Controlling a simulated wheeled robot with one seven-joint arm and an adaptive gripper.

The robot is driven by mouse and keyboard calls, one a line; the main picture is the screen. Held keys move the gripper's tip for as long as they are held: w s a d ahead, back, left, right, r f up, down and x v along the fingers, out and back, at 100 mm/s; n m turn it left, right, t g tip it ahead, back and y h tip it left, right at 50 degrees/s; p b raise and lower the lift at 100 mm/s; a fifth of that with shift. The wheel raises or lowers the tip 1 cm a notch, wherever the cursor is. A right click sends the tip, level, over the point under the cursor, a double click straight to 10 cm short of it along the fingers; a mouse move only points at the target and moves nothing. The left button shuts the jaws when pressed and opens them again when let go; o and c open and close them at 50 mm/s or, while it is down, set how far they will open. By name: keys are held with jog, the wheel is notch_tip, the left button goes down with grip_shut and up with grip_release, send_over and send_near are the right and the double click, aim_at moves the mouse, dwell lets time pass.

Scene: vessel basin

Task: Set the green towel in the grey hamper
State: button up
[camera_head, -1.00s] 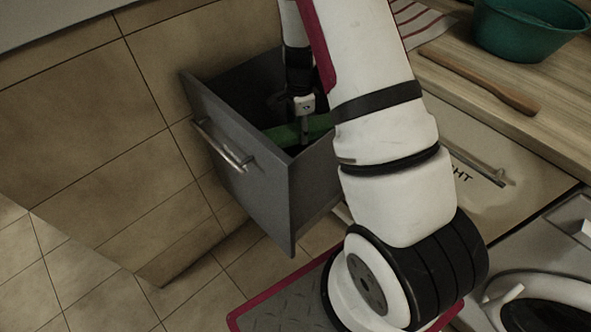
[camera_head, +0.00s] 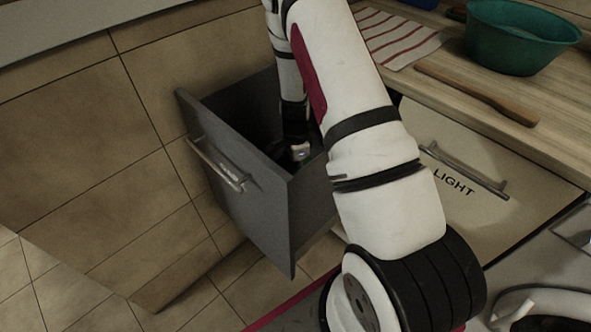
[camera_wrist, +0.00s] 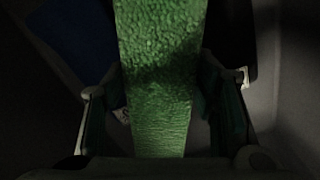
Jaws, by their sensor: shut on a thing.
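The green towel (camera_wrist: 160,80) runs as a long strip down the middle of the wrist view. My gripper (camera_wrist: 165,98) is shut on it, with one finger on each side. The grey hamper (camera_head: 240,210) is a pulled-out drawer with a bar handle on its front. In the head view, the end of my arm reaches down inside the hamper, below its rim. The towel and fingertips are hidden there by the hamper walls and my arm.
A dark blue thing (camera_wrist: 78,40) lies beside the towel in the wrist view. Right of the hamper is a shut front labelled LIGHT (camera_head: 470,190). The counter above holds a teal basin (camera_head: 515,45), a wooden stick (camera_head: 475,92) and a striped cloth (camera_head: 395,38).

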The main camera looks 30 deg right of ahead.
jog(key=shift+f, duration=0.1)
jog(key=shift+f+b, duration=0.35)
jog(key=shift+b, duration=0.05)
jog(key=shift+f, duration=0.15)
jog(key=o, duration=1.2)
